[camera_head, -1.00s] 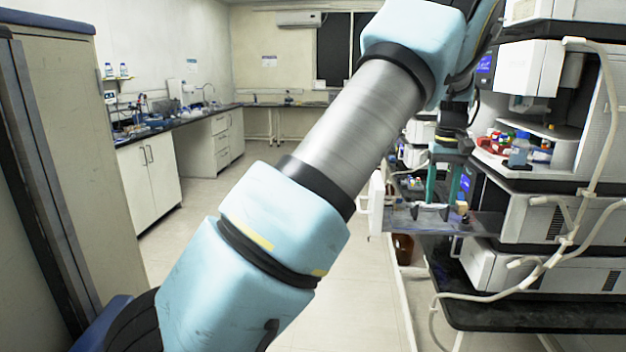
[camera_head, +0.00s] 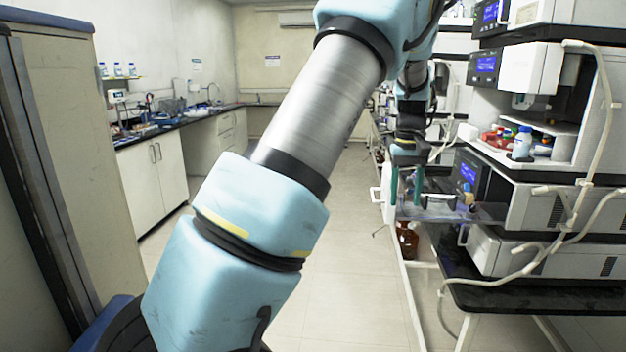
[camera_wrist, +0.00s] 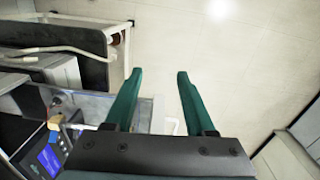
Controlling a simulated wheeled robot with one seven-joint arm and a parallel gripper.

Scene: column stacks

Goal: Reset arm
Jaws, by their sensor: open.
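My gripper (camera_head: 405,187) hangs at the end of my arm in the head view, with its green fingers pointing down. It is beside the instrument stack, at the outer edge of an open clear tray (camera_head: 450,211). In the wrist view my gripper (camera_wrist: 158,82) shows two green fingers spread apart. Nothing is between them, and the floor and the edge of the tray lie beyond them. From the head view I cannot tell whether the fingers are clear of the tray.
The instrument stack (camera_head: 540,206) fills the right side, with bottles (camera_head: 522,142) on a shelf and a hose hanging in front. A brown bottle (camera_head: 407,238) stands below the tray. White cabinets (camera_head: 152,178) line the left. The floor (camera_head: 345,260) in the middle is clear.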

